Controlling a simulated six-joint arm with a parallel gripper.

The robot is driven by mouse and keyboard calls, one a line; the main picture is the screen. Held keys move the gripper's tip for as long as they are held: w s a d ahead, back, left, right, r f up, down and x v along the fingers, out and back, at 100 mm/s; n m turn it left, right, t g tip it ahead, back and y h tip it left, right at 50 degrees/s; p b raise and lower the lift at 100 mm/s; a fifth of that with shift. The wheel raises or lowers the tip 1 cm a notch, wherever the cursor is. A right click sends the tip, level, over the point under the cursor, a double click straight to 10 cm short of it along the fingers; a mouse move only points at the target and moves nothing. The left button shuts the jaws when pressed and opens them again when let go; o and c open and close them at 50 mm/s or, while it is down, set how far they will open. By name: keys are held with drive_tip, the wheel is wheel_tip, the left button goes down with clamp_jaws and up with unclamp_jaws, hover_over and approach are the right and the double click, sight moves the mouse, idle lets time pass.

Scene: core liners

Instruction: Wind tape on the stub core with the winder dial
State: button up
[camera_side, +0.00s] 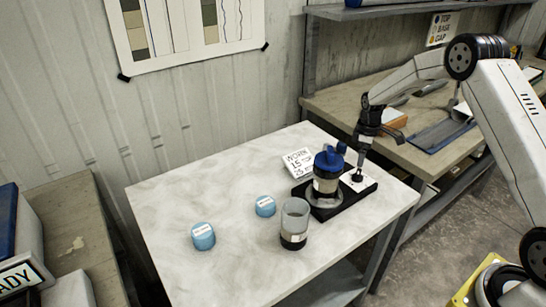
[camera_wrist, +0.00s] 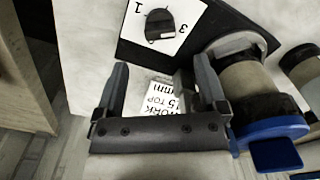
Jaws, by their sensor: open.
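The winder (camera_side: 327,203) is a black base on the white table. A stub core (camera_side: 325,186) stands upright at its left end, with a blue top (camera_side: 328,160). The dark winder dial (camera_side: 357,176) sits on a white plate at the right end. In the wrist view the dial (camera_wrist: 159,25) lies beyond the fingertips, by printed numbers 1 and 3. My gripper (camera_side: 363,152) hangs above the dial, apart from it. In the wrist view my gripper (camera_wrist: 163,85) is open, with nothing between its fingers. The core (camera_wrist: 245,85) is to its right there.
A clear tube with a dark bottom (camera_side: 294,222) stands in front of the winder. Two blue caps (camera_side: 204,236) (camera_side: 265,206) lie left of it. A printed card (camera_side: 298,163) lies behind the winder. A bench (camera_side: 425,155) stands behind at right.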

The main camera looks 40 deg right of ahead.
sight(359, 171)
drive_tip(key=shift+f, duration=3.8)
clamp_jaws()
